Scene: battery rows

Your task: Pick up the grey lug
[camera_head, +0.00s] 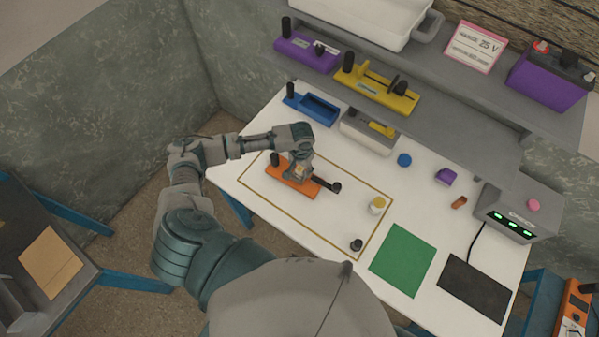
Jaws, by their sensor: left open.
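A small dark grey round piece (356,245), which looks like the grey lug, stands on the white table inside the tan outline near its front corner. My left gripper (299,174) is open and points down over the orange holder (284,182), up and left of that piece and apart from it. The gripper hides the middle of the holder. A dark post (275,159) stands at the holder's left end, and another dark piece (335,187) shows at its right end. I cannot tell if the fingers touch the holder. My right gripper is not in view.
A white piece with a yellow top (377,205) stands inside the outline. A green mat (403,259) and a dark pad (474,289) lie to the right. The outline's front middle is clear.

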